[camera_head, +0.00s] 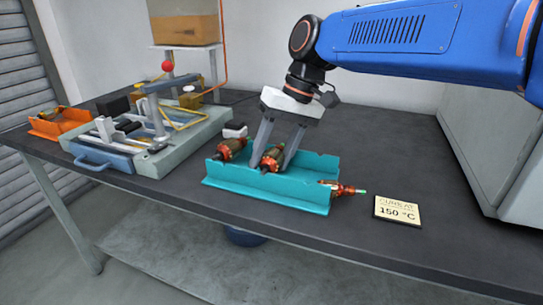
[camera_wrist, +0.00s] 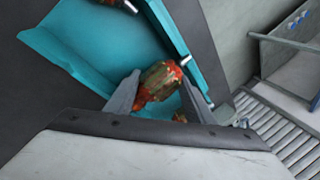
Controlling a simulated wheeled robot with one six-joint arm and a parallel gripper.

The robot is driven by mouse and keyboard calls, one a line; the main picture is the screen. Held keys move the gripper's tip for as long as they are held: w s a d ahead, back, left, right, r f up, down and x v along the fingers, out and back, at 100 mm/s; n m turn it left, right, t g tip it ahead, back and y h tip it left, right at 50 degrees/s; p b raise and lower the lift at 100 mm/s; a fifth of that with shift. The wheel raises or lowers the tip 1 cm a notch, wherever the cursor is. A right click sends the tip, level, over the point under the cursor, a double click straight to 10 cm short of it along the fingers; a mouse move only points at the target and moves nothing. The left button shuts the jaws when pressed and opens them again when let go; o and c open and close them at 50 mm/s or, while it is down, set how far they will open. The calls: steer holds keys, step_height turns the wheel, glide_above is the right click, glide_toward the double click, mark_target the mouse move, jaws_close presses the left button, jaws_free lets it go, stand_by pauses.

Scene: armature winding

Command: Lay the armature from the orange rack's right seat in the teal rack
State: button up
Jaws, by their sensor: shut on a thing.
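The teal rack (camera_head: 250,189) stands near the table's front edge; its wall also shows in the wrist view (camera_wrist: 75,40). My gripper (camera_head: 273,163) points down into its middle, shut on a red-and-brown armature (camera_head: 270,159). In the wrist view this armature (camera_wrist: 161,79) lies between my two fingers (camera_wrist: 158,95). It is low between the rack's walls; I cannot tell whether it touches the seats. The orange rack (camera_head: 72,121) is at the far left.
A winding fixture (camera_head: 150,135) with a blue handle and clamps stands between the two racks. A small sign reading 150 °C (camera_head: 397,211) lies to the right of the teal rack.

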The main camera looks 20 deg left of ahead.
steer(key=o, duration=1.5)
steer(key=shift+o, duration=0.2)
steer(key=shift+r, duration=0.1)
steer(key=v, duration=1.7)
steer(key=shift+w, duration=0.15)
steer(key=shift+d, duration=0.15)
